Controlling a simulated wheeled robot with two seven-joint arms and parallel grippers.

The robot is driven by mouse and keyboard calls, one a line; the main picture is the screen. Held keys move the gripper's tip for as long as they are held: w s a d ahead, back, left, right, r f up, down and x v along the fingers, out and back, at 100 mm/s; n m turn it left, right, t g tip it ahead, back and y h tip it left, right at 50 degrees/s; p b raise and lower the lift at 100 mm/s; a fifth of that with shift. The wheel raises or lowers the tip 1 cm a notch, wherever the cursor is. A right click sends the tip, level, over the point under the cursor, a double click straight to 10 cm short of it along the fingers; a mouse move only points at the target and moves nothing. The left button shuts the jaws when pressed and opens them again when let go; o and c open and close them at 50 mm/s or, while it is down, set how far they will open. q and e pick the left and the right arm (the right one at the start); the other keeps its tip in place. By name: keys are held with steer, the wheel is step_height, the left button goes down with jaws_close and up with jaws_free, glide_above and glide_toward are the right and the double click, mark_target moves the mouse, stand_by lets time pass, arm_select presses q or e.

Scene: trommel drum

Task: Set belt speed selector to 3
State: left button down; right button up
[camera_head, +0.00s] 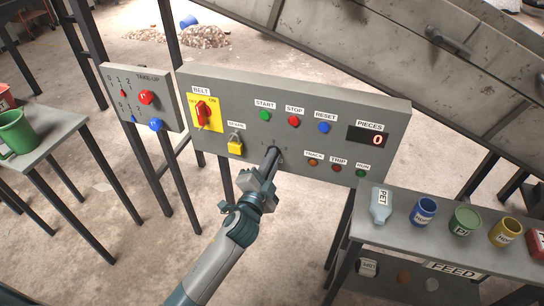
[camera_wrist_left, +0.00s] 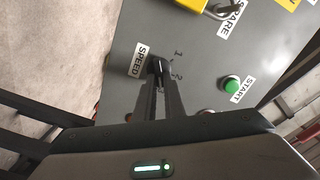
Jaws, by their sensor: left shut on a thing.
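The belt speed selector (camera_wrist_left: 158,64) is a small dark knob on the grey control panel (camera_head: 340,100). In the wrist view it sits beside the SPEED label (camera_wrist_left: 138,60), with the numerals 1 and 2 showing on its other side. The 3 is not visible, and I cannot read clearly where the knob points. My left gripper (camera_head: 272,156) reaches the panel below the START button, and its fingers (camera_wrist_left: 160,80) are shut on the knob. In the head view the gripper hides the knob and its scale. My right gripper is not in view.
The panel also carries a red BELT switch (camera_head: 202,112) on yellow, a yellow padlock (camera_head: 235,147), the green START (camera_head: 265,115), red STOP (camera_head: 293,121) and blue RESET (camera_head: 324,127) buttons. The PIECES display (camera_head: 368,138) reads 0. A feed table (camera_head: 460,262) stands right.

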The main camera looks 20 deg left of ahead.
arm_select(q)
steer(key=shift+f, duration=0.1)
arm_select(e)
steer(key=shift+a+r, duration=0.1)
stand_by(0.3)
arm_select(q)
steer(key=c, duration=1.8)
jaws_free()
steer(key=shift+c, duration=0.2)
steer(key=shift+s, duration=0.1)
